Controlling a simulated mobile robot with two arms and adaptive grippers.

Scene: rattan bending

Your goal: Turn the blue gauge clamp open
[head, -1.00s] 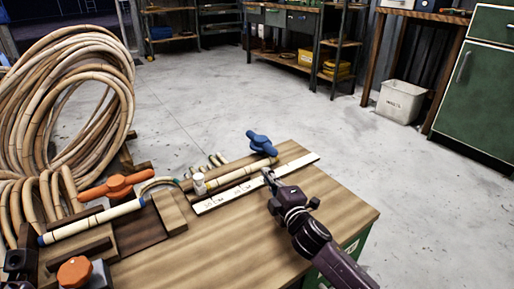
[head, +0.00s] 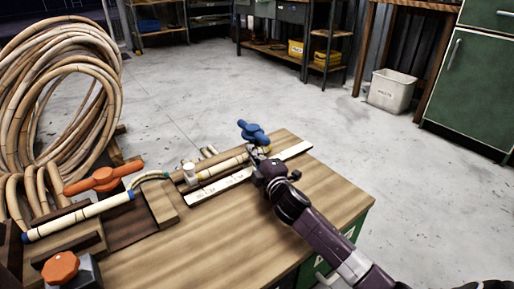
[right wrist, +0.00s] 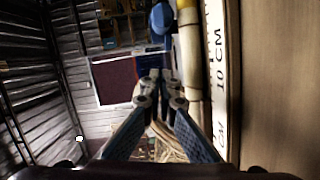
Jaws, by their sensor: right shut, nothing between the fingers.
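The blue gauge clamp (head: 253,132) has a lobed handle and stands at the far end of the bench, by the end of a rattan pole (head: 228,164). In the right wrist view the clamp's blue handle (right wrist: 162,20) shows at the top, just beyond the fingertips. My right gripper (head: 258,154) is shut and empty, close to the near side of the clamp. In the wrist view its fingertips (right wrist: 159,78) are together beside the pole. I cannot tell whether it touches the clamp. My left gripper is not in view.
A white ruler (head: 250,174) lies along the pole. An orange-handled clamp (head: 103,179) and an orange knob (head: 60,268) are at the left. A big rattan coil (head: 55,95) stands behind them. The bench's near right (head: 215,240) is clear.

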